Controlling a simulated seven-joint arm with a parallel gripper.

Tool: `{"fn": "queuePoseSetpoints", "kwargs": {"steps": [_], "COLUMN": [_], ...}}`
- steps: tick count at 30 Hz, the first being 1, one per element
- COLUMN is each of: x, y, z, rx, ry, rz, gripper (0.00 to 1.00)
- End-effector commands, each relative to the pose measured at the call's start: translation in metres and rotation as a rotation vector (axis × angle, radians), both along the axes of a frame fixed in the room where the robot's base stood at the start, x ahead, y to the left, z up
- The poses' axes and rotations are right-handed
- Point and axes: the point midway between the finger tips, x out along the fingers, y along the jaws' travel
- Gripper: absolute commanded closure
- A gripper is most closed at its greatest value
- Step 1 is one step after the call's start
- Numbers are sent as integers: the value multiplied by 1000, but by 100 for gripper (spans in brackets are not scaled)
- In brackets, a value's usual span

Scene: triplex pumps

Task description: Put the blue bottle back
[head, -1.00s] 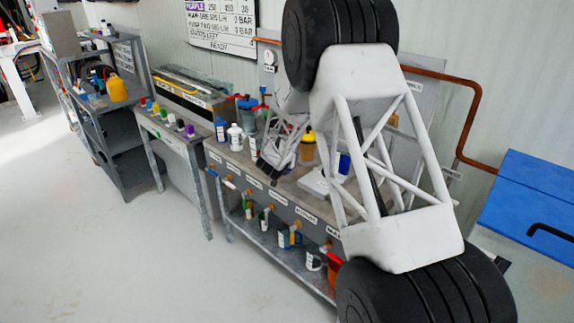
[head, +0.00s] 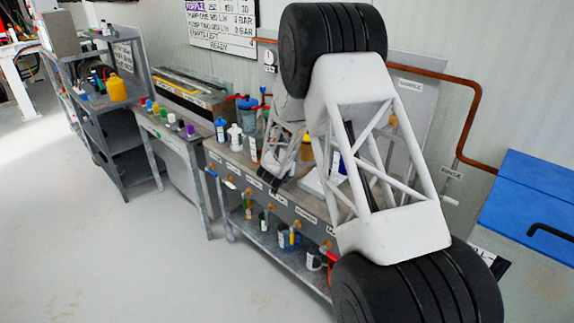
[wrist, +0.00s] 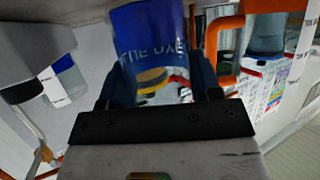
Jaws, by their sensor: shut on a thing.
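In the wrist view a blue bottle (wrist: 152,32) with pale lettering stands between the two dark fingers of my gripper (wrist: 160,85). The gripper is shut on it, and its lower part is partly hidden by the gripper body. In the head view my gripper (head: 272,182) is small and dark, low over the front of the pump bench (head: 225,158). I cannot make out the held bottle there. Another blue bottle (head: 221,130) with a white label stands at the bench's left end, beside a white bottle (head: 236,137).
A shelf below the bench holds several mugs and containers. Left of it are a side table (head: 160,133) with coloured caps and a grey shelf with a yellow jug (head: 117,88). An orange pipe (head: 470,110) runs along the wall. A blue box (head: 535,205) is right. Floor is clear at left.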

Motion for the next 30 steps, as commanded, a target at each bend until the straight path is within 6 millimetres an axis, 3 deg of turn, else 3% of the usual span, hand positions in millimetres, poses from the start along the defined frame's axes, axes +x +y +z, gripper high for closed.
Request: {"fn": "queuePoseSetpoints", "kwargs": {"steps": [5, 6, 11, 24, 30], "x": [0, 0, 0, 0, -10], "y": [0, 0, 0, 0, 4], "z": [-3, -3, -3, 1, 6], "rx": [0, 0, 0, 1, 1], "ry": [0, 0, 0, 0, 0], "rz": [0, 0, 0, 0, 1], "gripper": [71, 40, 16, 16, 16]}}
